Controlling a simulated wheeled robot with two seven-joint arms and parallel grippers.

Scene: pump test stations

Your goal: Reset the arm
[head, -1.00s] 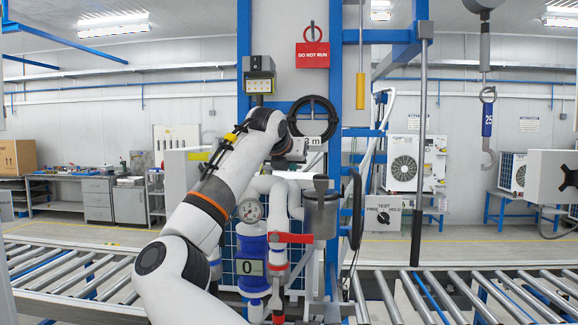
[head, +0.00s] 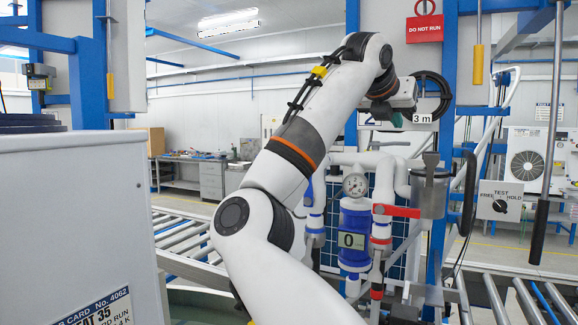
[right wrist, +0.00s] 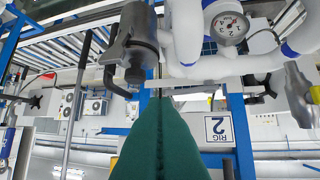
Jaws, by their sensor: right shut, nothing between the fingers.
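My right arm (head: 310,130) reaches up from the bottom of the head view, bends at the top and points down toward the pump rig. My left gripper is not in view.
A red "DO NOT RUN" tag (head: 424,28) hangs above. A big white cabinet (head: 85,220) fills the left. Roller conveyors (head: 180,237) flank the rig.

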